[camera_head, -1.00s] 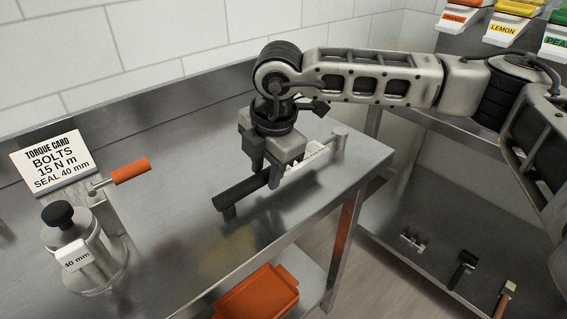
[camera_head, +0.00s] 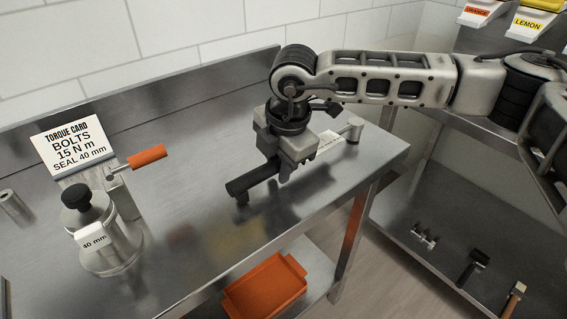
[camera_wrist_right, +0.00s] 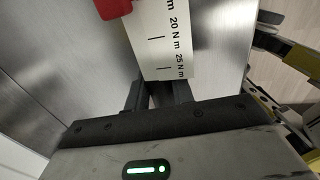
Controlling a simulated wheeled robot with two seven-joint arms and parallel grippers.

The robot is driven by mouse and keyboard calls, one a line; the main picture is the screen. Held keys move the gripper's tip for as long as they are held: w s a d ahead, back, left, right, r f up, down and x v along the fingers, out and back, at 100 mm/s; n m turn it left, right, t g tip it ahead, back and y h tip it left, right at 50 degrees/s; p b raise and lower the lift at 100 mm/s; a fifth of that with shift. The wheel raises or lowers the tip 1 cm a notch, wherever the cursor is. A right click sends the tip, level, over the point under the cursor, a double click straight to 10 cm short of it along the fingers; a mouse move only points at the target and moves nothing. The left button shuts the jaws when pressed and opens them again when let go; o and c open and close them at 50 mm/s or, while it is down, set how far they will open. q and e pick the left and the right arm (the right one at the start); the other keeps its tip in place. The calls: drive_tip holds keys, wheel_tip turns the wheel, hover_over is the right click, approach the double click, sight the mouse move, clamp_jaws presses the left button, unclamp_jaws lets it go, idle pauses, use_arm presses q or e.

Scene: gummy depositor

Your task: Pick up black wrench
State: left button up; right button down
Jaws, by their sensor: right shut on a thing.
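The black wrench (camera_head: 252,180) lies low over the steel table, with a black handle, a white scale strip and a metal head at its far right end. My right gripper (camera_head: 284,174) points down and is shut on it near the inner end of the handle. The fingers hide that part. In the right wrist view the scale strip (camera_wrist_right: 164,45) shows 20 and 25 N m marks beyond the fingers, with a red part at the top. I cannot tell whether the wrench touches the table. My left gripper is not in view.
A metal pot (camera_head: 107,245) tagged 40 mm and a torque card (camera_head: 72,145) stand at the left of the table (camera_head: 190,205). An orange tray (camera_head: 265,290) sits on the shelf below. Tools lie on the right-hand lower shelf (camera_head: 440,215). The table front is clear.

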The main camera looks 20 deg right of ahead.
drive_tip(key=shift+r, duration=0.5)
drive_tip(key=s+r+b, duration=0.3)
drive_tip(key=s+r, duration=0.8)
drive_tip(key=s, duration=0.3)
drive_tip(key=shift+a+r, duration=0.15)
drive_tip(key=shift+r, duration=0.15)
drive_tip(key=c, duration=1.7)
unclamp_jaws()
drive_tip(key=shift+c, duration=0.2)
clamp_jaws()
